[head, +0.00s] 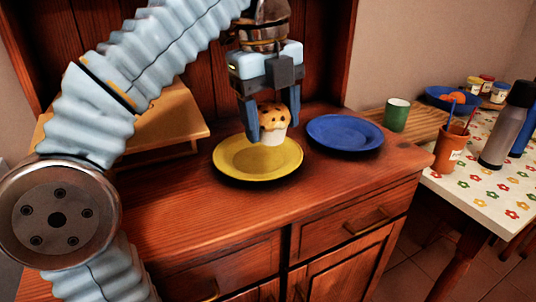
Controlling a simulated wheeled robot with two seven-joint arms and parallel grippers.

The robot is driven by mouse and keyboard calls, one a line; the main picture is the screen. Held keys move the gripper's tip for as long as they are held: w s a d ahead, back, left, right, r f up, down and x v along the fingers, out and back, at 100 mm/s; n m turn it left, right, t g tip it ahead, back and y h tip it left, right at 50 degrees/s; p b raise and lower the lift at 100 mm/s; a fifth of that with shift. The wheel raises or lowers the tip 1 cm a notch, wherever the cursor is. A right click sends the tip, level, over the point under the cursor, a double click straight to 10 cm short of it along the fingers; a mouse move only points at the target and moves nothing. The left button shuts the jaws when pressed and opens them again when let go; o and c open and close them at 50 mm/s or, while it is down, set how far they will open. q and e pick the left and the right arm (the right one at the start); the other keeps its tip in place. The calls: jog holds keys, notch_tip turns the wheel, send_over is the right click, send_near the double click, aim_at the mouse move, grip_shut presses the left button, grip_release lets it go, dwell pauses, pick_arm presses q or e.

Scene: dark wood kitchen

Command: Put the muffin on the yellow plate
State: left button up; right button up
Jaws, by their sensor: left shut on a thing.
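The muffin (273,118), with a brown speckled top and a pale cup, is between the fingers of my left gripper (273,122). The gripper points down and is shut on it. The yellow plate (240,168) lies on the wooden cabinet top. The muffin appears over the back right part of the plate; I cannot tell whether it touches the plate. My right gripper is not in view.
A blue plate (345,133) lies just right of the yellow plate. A green cup (397,114) stands on a wooden surface behind. On the flowered table (480,190) at right are a brown pot (450,148), a grey bottle (505,128) and a blue bowl (440,97). The cabinet top's front is clear.

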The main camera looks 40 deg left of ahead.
pick_arm(q)
jog(key=w+a+f, duration=0.1)
jog(key=f, duration=0.1)
jog(key=w+a+f+b, duration=0.1)
jog(key=w+a+f, duration=0.3)
jog(key=shift+a+f, duration=0.1)
jog(key=shift+f, duration=0.1)
jog(key=shift+w+a+f+b, duration=0.15)
jog(key=shift+f+b, duration=0.25)
jog(key=shift+f, duration=0.55)
jog(key=shift+w+a+f+b, duration=0.1)
jog(key=shift+f+b, duration=0.25)
jog(key=shift+f, duration=0.6)
jog(key=shift+f, duration=0.2)
jog(key=o, duration=0.3)
jog(key=shift+o, duration=0.2)
jog(key=shift+r, duration=0.1)
notch_tip(320, 180, up, 12)
jog(key=s+p, duration=0.1)
jog(key=p, duration=0.4)
jog(key=shift+s+a, duration=0.2)
jog(key=shift+a, duration=0.05)
